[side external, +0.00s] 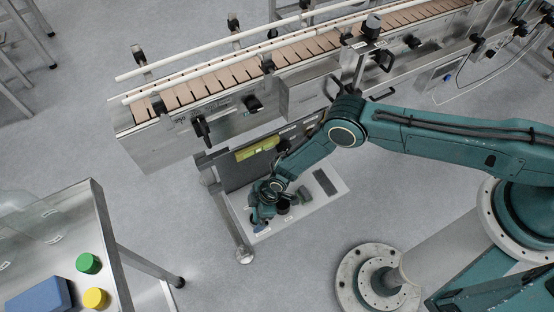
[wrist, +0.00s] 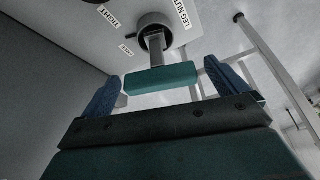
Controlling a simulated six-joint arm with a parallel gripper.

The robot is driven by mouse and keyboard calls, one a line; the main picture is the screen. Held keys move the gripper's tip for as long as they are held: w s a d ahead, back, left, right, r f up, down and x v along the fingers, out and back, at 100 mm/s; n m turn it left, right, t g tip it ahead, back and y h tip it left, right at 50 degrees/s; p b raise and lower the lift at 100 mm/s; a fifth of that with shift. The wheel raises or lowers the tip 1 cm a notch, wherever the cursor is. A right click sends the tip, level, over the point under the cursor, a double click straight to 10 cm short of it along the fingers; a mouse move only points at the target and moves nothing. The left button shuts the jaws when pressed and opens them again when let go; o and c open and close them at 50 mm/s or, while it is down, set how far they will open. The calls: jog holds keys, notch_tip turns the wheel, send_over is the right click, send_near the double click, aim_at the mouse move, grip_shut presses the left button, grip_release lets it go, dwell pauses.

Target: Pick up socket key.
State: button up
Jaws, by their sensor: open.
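The socket key (wrist: 160,79) shows in the wrist view as a teal-green crossbar handle on a grey metal shank. The shank rises from a round dark holder (wrist: 154,24) on a pale panel; its lower end is hidden. My gripper (wrist: 164,71) is open, with one blue finger on each side of the handle. The fingers look apart from the handle, but depth is hard to judge. In the side external view my gripper (side external: 263,214) is low over the white tray (side external: 283,229), and I cannot make out the key clearly there.
The labels TIGHT (wrist: 109,16) and LEG NUT (wrist: 183,15) are beside the holder. A dark grey block (side external: 324,181) lies on the tray's right part. The conveyor (side external: 250,70) runs behind. A metal table (side external: 60,240) stands at lower left; open floor lies between.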

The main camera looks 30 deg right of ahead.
jog(key=shift+x, duration=0.95)
jog(key=shift+c, duration=0.5)
jog(key=c, duration=1)
jog(key=shift+r, duration=0.2)
jog(key=shift+c, duration=0.2)
notch_tip(320, 180, up, 20)
jog(key=shift+f, duration=0.15)
jog(key=shift+r, duration=2.55)
notch_tip(320, 180, down, 25)
jog(key=shift+r, duration=0.1)
